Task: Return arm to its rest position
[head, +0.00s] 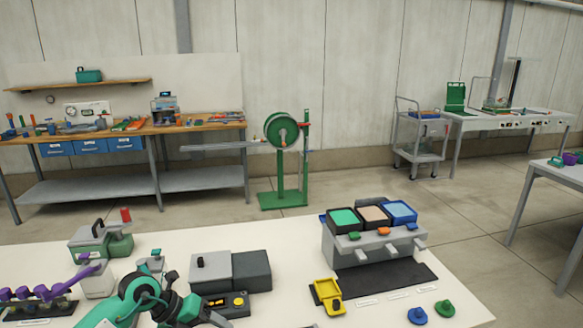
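A teal and dark jointed arm of mine (150,298) comes up from the bottom edge, left of centre, over the front of the white table (300,290). It bends over and runs back down out of the picture at its lower right end. I can make out no gripper fingers on it. My other arm does not show, and neither gripper is in view.
Close by stand a grey box (231,271), a small control box (228,304), a purple-handled manifold (45,295) and a green-grey pump unit (100,243).

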